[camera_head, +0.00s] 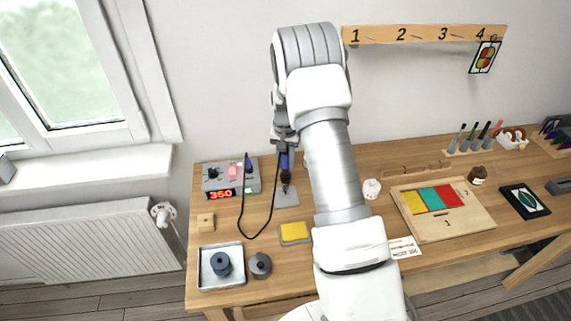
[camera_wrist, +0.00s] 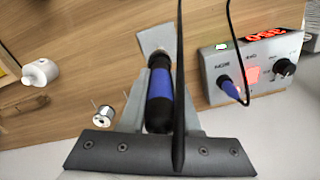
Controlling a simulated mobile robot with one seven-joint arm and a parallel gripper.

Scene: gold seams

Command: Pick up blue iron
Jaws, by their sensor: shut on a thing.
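The blue iron (camera_wrist: 159,92) has a blue and black handle and stands upright in the wrist view, between the grey fingers of my gripper (camera_wrist: 160,118). My gripper is shut on its handle. In the camera_head view the iron (camera_head: 287,163) shows below my gripper (camera_head: 284,140), over a grey stand plate (camera_head: 286,197). The stand plate also shows in the wrist view (camera_wrist: 155,38). I cannot tell whether the iron touches the stand. My arm hides part of the bench behind it.
A grey control station (camera_head: 231,179) reading 350 stands left of the iron, with a black cable looping over the bench. A yellow sponge (camera_head: 294,232), a metal tray (camera_head: 221,267) and a dark round pot (camera_head: 260,265) are nearer. A wooden board (camera_head: 470,222) lies right.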

